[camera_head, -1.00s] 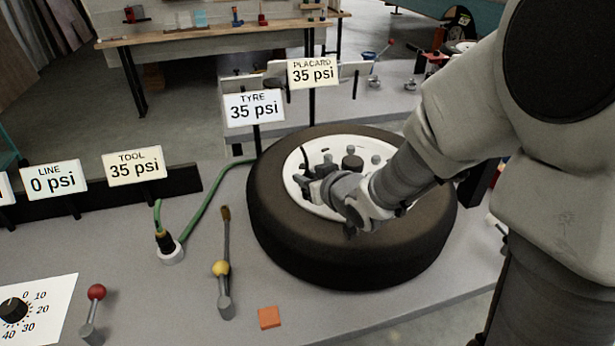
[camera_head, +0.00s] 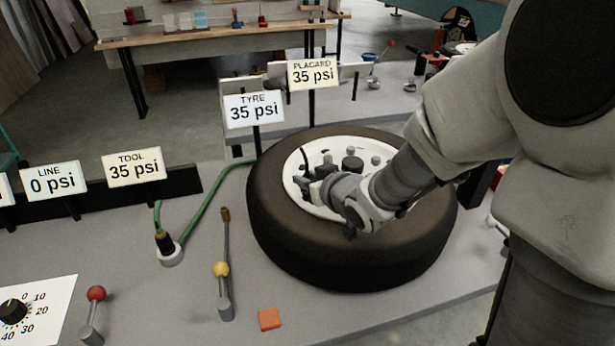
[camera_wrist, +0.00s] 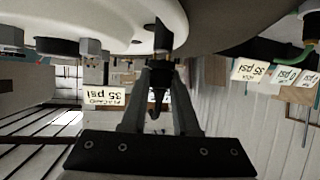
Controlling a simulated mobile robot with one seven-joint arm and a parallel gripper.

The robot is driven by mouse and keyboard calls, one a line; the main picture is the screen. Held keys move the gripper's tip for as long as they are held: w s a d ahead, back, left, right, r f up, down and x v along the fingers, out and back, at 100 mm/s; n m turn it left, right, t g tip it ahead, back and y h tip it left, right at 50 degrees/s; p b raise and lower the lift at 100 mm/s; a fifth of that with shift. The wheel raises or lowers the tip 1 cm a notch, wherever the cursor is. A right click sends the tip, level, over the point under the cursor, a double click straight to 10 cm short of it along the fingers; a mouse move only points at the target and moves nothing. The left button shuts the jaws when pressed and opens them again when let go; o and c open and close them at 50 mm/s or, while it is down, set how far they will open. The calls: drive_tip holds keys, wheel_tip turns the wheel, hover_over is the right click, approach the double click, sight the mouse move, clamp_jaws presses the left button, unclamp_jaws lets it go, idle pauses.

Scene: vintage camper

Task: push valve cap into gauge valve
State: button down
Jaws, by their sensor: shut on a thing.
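The tyre (camera_head: 275,225) lies flat on the bench with its white rim (camera_head: 297,190) facing up. My gripper (camera_head: 304,186) is low over the left part of the rim, next to a thin black valve stem (camera_head: 304,157). In the wrist view, my gripper (camera_wrist: 160,66) is shut on a small dark piece, apparently the valve cap (camera_wrist: 158,92); the fingers largely hide it. The black stem (camera_wrist: 162,38) on the rim is in line with the fingertips there. I cannot tell whether cap and stem touch.
The TYRE sign (camera_head: 253,108) and PLACARD sign (camera_head: 313,72) stand behind the tyre. An orange square (camera_head: 269,319) lies on open bench in front.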

drive_tip(key=shift+f+b, duration=0.6)
idle(0.4)
drive_tip(key=c, duration=0.6)
unclamp_jaws()
drive_tip(key=v, duration=0.5)
drive_tip(key=shift+s+d+r, duration=0.1)
drive_tip(key=shift+d, duration=0.05)
drive_tip(key=shift+s+d+r+b, duration=0.1)
drive_tip(key=shift+s+r+b, duration=0.05)
drive_tip(key=shift+s+b, duration=0.35)
drive_tip(key=shift+s+d+r+b, duration=0.15)
drive_tip(key=shift+s+b, duration=0.2)
drive_tip(key=shift+b, duration=0.2)
drive_tip(key=shift+s+d+r+b, duration=0.2)
drive_tip(key=shift+s+d+b, duration=0.2)
drive_tip(key=shift+b, duration=0.3)
drive_tip(key=shift+b+v, duration=1)
drive_tip(key=shift+v, duration=1.1)
drive_tip(key=shift+b+v, duration=0.55)
drive_tip(key=shift+v, duration=1.9)
